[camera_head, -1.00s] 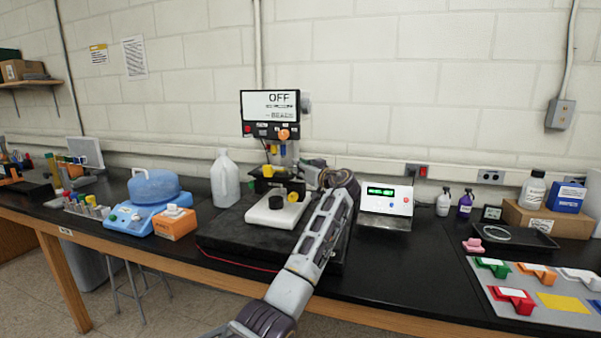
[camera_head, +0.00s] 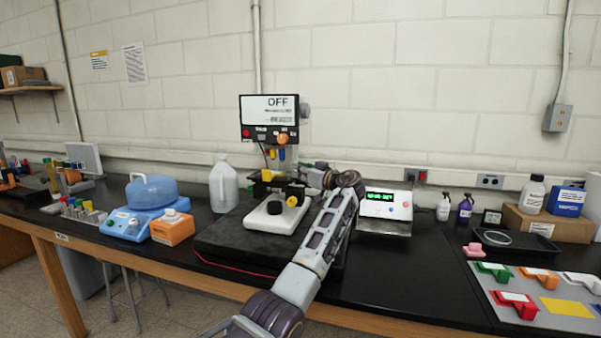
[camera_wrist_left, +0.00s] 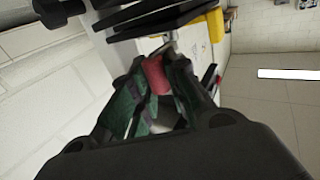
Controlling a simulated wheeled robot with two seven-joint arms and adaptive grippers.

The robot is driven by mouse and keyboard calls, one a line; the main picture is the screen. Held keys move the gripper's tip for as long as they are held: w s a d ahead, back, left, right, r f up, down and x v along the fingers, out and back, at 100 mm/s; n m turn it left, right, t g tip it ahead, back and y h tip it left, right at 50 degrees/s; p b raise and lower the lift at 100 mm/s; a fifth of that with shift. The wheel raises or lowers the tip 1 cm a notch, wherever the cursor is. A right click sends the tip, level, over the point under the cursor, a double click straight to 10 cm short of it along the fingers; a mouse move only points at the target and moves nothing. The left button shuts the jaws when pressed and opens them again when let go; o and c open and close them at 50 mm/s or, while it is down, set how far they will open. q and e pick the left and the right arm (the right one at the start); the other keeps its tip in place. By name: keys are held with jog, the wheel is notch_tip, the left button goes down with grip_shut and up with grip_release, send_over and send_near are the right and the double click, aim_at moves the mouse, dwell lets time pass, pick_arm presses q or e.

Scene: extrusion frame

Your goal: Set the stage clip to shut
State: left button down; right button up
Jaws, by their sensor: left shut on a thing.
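The microscope-like instrument has a screen (camera_head: 270,107) reading OFF and a white base (camera_head: 268,222), with a dark stage area above the base. My left gripper (camera_head: 297,189) reaches in from the right at stage height, small and partly hidden by its own wrist. In the left wrist view its green-padded fingers (camera_wrist_left: 158,95) are closed around a small red piece (camera_wrist_left: 155,74). This red piece seems to be the stage clip's tab. The dark stage plates (camera_wrist_left: 165,22) lie just beyond it. The rest of the clip and its angle are hidden. My right gripper is not in view.
A clear jug (camera_head: 223,184) and an orange box (camera_head: 172,228) stand left of the instrument. A white device with a green display (camera_head: 381,197) stands close to its right, behind my left arm.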

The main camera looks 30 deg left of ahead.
pick_arm(q)
jog(key=c, duration=1.4)
grip_release()
jog(key=shift+o, duration=0.2)
jog(key=shift+d, duration=0.15)
jog(key=v, duration=1.1)
jog(key=shift+s+d, duration=0.2)
jog(key=shift+d, duration=0.15)
